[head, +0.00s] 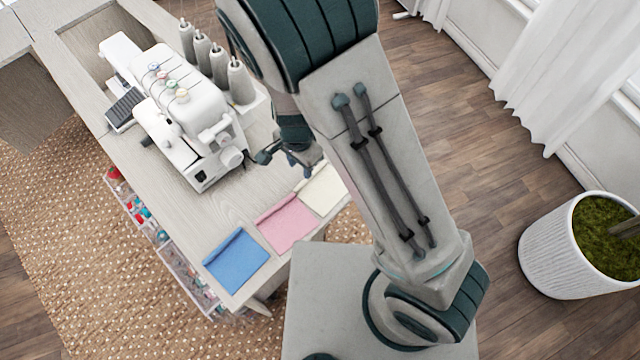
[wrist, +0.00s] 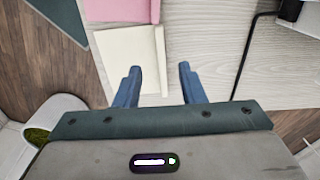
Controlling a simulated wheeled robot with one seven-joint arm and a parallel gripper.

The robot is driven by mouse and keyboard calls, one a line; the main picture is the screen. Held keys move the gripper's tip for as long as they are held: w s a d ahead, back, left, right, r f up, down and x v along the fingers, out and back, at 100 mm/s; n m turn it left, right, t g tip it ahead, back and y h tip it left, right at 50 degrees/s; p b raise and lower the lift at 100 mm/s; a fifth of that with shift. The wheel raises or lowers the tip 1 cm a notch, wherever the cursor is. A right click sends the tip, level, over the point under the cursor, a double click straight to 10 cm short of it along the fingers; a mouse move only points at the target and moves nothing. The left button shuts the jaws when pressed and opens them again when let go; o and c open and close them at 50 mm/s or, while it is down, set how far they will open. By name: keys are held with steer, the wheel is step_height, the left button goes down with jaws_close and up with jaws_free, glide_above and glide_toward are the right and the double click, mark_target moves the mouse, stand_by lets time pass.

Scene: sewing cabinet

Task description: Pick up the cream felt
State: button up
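The cream felt (head: 322,190) lies flat near the table's edge, beside the pink felt, partly hidden by my arm in the head view. In the wrist view the cream felt (wrist: 130,55) lies ahead and to the left, with a folded strip along its right side. My gripper (wrist: 158,70) is open and empty, its two blue fingers apart. The left fingertip overlaps the felt's lower right part in the picture; the right one is over bare table. In the head view my gripper (head: 300,165) is partly hidden behind my arm, above the table.
The pink felt (head: 286,222) and blue felt (head: 236,260) lie in a row with the cream one on the table (head: 190,215). A white sewing machine (head: 185,115) with thread cones (head: 240,82) stands further back. A potted plant (head: 565,250) stands on the floor at right.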

mark_target(302, 182)
step_height(302, 182, down, 8)
steer(key=shift+w+f, duration=0.1)
stand_by(0.4)
jaws_close()
